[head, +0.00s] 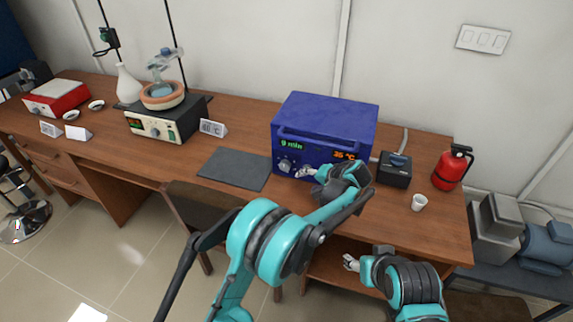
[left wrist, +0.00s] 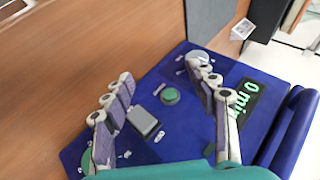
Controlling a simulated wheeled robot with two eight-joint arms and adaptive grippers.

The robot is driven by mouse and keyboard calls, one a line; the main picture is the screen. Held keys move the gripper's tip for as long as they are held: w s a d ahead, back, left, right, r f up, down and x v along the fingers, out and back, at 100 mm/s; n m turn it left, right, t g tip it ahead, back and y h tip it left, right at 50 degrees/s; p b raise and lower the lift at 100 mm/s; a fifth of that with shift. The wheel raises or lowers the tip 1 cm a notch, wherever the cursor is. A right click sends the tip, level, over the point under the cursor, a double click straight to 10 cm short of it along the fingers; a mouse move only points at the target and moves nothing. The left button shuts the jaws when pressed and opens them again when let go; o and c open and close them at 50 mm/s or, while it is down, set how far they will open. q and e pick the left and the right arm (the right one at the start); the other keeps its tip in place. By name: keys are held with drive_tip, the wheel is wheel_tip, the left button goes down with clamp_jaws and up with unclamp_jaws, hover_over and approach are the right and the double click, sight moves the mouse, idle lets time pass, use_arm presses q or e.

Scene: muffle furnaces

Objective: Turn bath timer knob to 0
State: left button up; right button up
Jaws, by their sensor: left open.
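A blue box-shaped device (head: 322,125) stands on the bench with a green minute display (head: 291,143) and an orange "35 °C" display. The minutes look like 9 in the head view and 0 in the left wrist view (left wrist: 236,102). A grey round knob (head: 285,165) sits below the minute display; it also shows in the left wrist view (left wrist: 198,58), beside one fingertip; contact cannot be told. My left gripper (head: 305,172) is open before the panel, its fingers (left wrist: 160,72) on either side of a green button (left wrist: 170,96). My right gripper (head: 350,262) is low near the bench front.
A dark mat (head: 235,169) lies left of the blue device. A black box (head: 396,170), a white cup (head: 419,202) and a red extinguisher (head: 452,168) stand to its right. A heating bath (head: 165,126) with glassware stands farther left.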

sight(286, 166)
use_arm(q)
drive_tip(key=w+a+b, duration=0.1)
drive_tip(key=w+a, duration=0.1)
drive_tip(key=w, duration=0.1)
drive_tip(key=w+a+f+b, duration=0.1)
drive_tip(key=w+a, duration=0.2)
drive_tip(key=w+a+b, duration=0.1)
drive_tip(key=w+a, duration=0.1)
drive_tip(key=w, duration=0.1)
drive_tip(key=shift+a+f, duration=0.2)
drive_tip(key=shift+w+a+f+b, duration=0.3)
drive_tip(key=shift+f, duration=0.05)
